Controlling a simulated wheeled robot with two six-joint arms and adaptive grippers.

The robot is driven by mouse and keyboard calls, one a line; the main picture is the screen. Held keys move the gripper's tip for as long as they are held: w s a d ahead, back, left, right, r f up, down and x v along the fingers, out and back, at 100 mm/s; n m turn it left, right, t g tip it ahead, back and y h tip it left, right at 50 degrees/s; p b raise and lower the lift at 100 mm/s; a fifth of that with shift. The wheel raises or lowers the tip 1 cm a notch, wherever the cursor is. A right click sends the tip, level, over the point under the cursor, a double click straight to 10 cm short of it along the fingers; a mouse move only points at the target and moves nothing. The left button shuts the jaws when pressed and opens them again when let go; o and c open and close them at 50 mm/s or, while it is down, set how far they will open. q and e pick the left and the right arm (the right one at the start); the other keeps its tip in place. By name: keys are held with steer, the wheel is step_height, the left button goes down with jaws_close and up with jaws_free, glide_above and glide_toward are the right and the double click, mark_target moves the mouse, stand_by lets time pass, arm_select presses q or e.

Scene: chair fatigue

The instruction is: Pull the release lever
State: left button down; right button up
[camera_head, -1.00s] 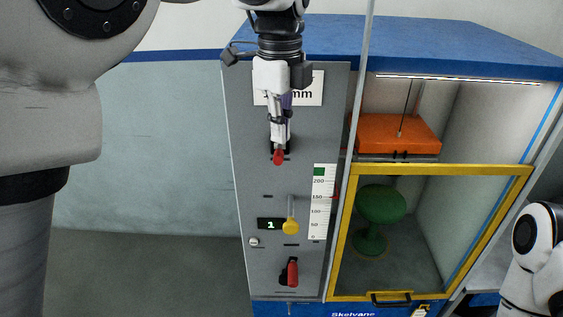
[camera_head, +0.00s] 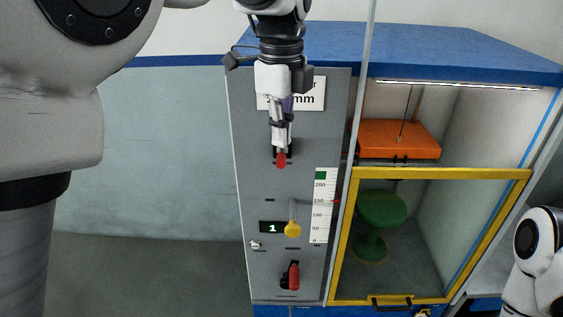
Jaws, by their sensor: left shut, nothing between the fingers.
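A grey control panel (camera_head: 255,190) carries a red-tipped lever (camera_head: 280,160) in a dark slot near its upper middle. Below it are a yellow-knobbed lever (camera_head: 292,229) and a red handle (camera_head: 292,277). I cannot tell from markings which one is the release lever. My left gripper (camera_head: 281,146) points down, shut and empty, right at the red-tipped lever. Its fingers hide the upper part of that lever and its slot; I cannot tell whether they touch it. My right gripper is not in view; only part of my right arm shows at the right edge.
Right of the panel is a cabinet with a yellow-framed door (camera_head: 440,173). Inside are an orange block (camera_head: 398,140) and a green stool (camera_head: 381,209). The wall left of the panel is bare.

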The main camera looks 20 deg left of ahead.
mark_target(282, 155)
arm_select(q)
steer(key=shift+s+f+b, duration=0.1)
steer(key=shift+f+b, duration=0.4)
steer(key=shift+f, duration=0.2)
steer(key=shift+f+b, duration=0.4)
steer(key=shift+f, duration=0.4)
steer(key=shift+f+b, duration=1.15)
steer(key=shift+f, duration=0.85)
steer(key=r+p, duration=0.2)
steer(key=r, duration=0.1)
steer(key=s+r+p, duration=0.1)
steer(key=r+p, duration=0.5)
steer(key=shift+s+d+r, duration=0.1)
steer(key=shift+s+d, duration=0.2)
steer(key=shift+s, duration=0.2)
